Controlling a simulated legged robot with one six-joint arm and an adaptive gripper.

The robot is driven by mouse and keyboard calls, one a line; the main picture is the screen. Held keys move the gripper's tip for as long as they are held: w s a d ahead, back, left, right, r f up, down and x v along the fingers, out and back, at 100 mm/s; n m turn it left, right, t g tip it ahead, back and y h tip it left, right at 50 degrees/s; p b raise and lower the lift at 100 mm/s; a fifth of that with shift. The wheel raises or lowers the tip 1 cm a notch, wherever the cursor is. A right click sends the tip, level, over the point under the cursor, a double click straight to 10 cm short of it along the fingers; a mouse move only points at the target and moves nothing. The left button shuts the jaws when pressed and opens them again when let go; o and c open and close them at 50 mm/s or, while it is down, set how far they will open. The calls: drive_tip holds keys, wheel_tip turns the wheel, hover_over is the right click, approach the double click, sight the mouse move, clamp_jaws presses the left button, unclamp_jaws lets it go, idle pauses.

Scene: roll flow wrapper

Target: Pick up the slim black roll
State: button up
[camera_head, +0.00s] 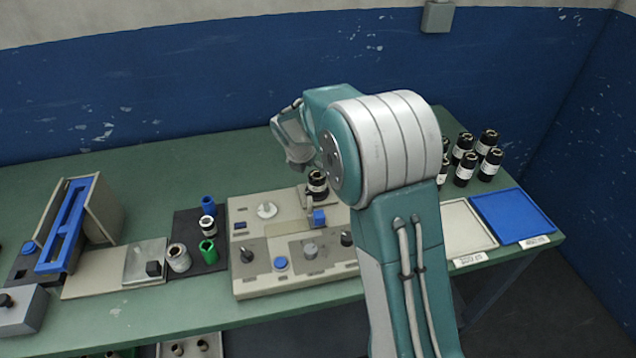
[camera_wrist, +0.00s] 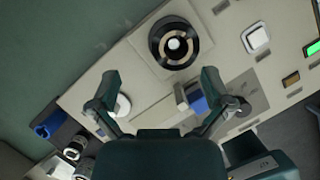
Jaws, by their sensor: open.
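A black roll (camera_head: 317,186) stands upright on a square plate at the back of the beige control panel. In the wrist view this roll (camera_wrist: 173,43) shows from above as dark rings around a pale core, just beyond my fingertips. My gripper (camera_wrist: 159,78) is open and empty above the panel, its fingers spread and apart from the roll. In the head view my arm hides most of the gripper. Several black rolls with white labels (camera_head: 489,165) stand at the back right, partly behind my arm. I cannot tell which black roll is the slim one.
The beige panel (camera_head: 240,284) carries knobs and blue buttons. On a dark mat left of it are a green roll (camera_head: 208,250), a blue roll (camera_head: 208,204) and grey ones. A blue tray (camera_head: 510,217) and cream tray (camera_head: 466,226) lie right.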

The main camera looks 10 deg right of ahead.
sight(316, 178)
drive_tip(key=shift+w+d+f, duration=0.1)
drive_tip(key=shift+w+f, duration=0.1)
drive_tip(key=shift+f, duration=0.4)
drive_tip(key=d+f, duration=0.3)
drive_tip(key=shift+w, duration=0.1)
drive_tip(key=shift+x, duration=1.2)
drive_tip(key=shift+a+f, duration=0.2)
drive_tip(key=shift+a, duration=0.6)
drive_tip(key=shift+d, duration=0.3)
drive_tip(key=c, duration=1.1)
drive_tip(key=shift+d, duration=0.25)
drive_tip(key=shift+c, duration=0.2)
